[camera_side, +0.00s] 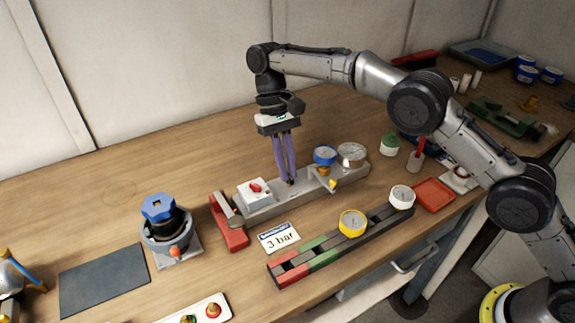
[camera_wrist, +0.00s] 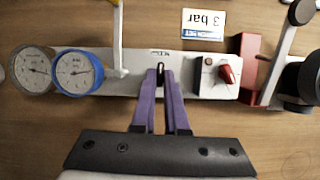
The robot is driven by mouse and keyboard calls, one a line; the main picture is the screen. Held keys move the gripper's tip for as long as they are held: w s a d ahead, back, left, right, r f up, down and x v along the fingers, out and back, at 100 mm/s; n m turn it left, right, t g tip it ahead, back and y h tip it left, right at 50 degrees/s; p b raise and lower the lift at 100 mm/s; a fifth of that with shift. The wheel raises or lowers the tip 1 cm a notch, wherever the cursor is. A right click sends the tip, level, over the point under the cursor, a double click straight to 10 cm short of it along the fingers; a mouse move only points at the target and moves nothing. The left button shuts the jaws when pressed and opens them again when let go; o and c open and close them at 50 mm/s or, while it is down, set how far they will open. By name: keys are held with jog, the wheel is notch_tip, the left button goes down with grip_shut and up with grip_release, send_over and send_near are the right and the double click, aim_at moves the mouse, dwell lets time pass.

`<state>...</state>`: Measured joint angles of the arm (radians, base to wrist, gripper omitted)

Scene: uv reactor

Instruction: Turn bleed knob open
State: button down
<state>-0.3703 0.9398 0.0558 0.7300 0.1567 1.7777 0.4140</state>
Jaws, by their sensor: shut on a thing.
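My gripper (camera_side: 289,182) points straight down over the grey manifold bar (camera_side: 262,209), with its two purple fingers close together. In the wrist view, the fingertips (camera_wrist: 161,73) are shut on a small dark knob, which I take as the bleed knob (camera_wrist: 161,71), at the bar's middle. The fingers hide most of it, so its turn angle cannot be read. A small label (camera_wrist: 160,52) lies just beyond it, too small to read surely.
On the bar, a white box with a red knob (camera_wrist: 227,73) is on one side of the fingers. A yellow-tipped lever (camera_side: 332,184), a blue gauge (camera_side: 325,155) and a silver gauge (camera_side: 351,154) are on the other. A "3 bar" card (camera_side: 279,237) lies in front.

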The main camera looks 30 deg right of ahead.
aim_at(291, 178)
jog(key=shift+n, duration=0.3)
dwell(0.4)
jog(key=c, duration=0.9)
grip_release()
jog(key=shift+c, duration=0.2)
jog(key=shift+r, duration=0.1)
jog(key=shift+r, duration=0.3)
notch_tip(291, 178, up, 2)
jog(key=shift+r, duration=0.1)
jog(key=s+d+r, duration=0.6)
jog(key=s+r, duration=0.4)
jog(key=s, duration=0.2)
jog(key=shift+s, duration=0.35)
